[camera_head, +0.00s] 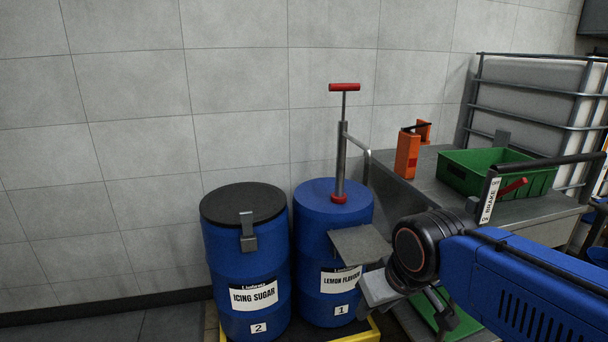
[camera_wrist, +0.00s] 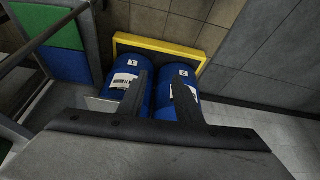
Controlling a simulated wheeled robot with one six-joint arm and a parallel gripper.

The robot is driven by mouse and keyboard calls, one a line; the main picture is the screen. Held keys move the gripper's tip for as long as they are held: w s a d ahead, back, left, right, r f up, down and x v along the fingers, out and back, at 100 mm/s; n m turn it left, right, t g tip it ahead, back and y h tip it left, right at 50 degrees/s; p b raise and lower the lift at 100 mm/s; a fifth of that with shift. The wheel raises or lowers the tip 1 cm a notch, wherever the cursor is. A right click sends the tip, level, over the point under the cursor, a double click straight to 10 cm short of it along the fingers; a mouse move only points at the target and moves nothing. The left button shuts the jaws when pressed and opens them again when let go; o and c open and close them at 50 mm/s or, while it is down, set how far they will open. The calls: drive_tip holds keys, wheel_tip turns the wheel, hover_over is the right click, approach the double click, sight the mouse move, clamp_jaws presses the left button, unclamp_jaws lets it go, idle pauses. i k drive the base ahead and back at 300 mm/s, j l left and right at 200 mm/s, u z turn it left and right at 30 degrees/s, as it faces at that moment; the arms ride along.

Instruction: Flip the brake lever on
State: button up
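The lever cannot be made out in the wrist view.
Two blue drums, icing sugar (camera_head: 245,270) and lemon flavour (camera_head: 312,240), stand on a yellow-edged pallet (camera_wrist: 150,45). A red-handled pump (camera_head: 341,150) rises from one. A grey table (camera_head: 400,180) carries a green crate (camera_head: 480,180) and an orange device (camera_head: 407,155).

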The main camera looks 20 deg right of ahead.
sight(522, 181)
drive_tip(key=i+j+z, duration=0.1)
drive_tip(key=z, duration=0.35)
drive_tip(key=i+j+z, duration=0.2)
drive_tip(key=z, duration=0.25)
drive_tip(key=i+j+z, duration=0.1)
drive_tip(key=z, duration=0.35)
drive_tip(key=j+z, duration=0.45)
drive_tip(key=i+j+z, duration=0.2)
drive_tip(key=j+z, duration=0.15)
